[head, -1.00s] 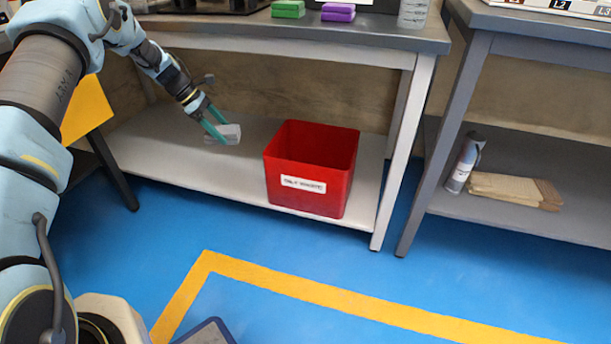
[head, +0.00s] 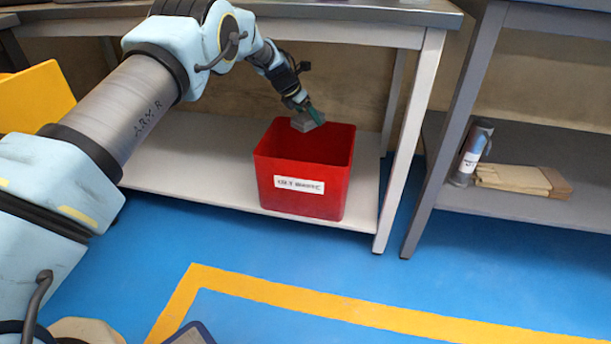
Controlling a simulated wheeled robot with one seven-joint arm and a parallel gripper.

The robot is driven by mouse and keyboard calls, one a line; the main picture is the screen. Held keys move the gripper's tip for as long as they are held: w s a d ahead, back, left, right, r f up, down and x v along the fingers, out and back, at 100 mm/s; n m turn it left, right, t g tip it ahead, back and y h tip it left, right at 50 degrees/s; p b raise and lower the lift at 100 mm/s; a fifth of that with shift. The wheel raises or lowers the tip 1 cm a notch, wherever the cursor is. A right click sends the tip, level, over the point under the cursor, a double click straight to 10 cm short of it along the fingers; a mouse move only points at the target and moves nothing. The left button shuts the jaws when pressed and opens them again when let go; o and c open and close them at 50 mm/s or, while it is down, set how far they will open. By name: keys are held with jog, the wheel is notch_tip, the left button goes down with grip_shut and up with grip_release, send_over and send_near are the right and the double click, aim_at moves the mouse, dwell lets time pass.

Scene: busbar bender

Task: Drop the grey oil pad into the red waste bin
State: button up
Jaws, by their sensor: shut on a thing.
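The red waste bin (head: 302,189) stands upright on the light lower shelf of the left bench, its top open and a white label on its front. My gripper (head: 311,113) reaches down from the upper left over the bin's opening, toward its back rim. It is shut on the grey oil pad (head: 303,122), which hangs tilted between the teal fingers. The pad appears at about the height of the bin's rim; I cannot tell whether it touches the rim. The inside floor of the bin is hidden.
The bench top (head: 350,12) lies above the bin, and a bench leg (head: 408,140) stands right of it. The right bench's lower shelf (head: 500,207) holds a spray can (head: 471,152) and brown folded material (head: 515,179).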

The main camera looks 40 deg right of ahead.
notch_tip(320, 180, down, 5)
jog(key=b, duration=0.5)
jog(key=shift+f, duration=0.1)
jog(key=o, duration=1.3)
jog(key=p+v, duration=0.3)
jog(key=v, duration=0.8)
jog(key=shift+s+p, duration=0.1)
jog(key=shift+p, duration=0.25)
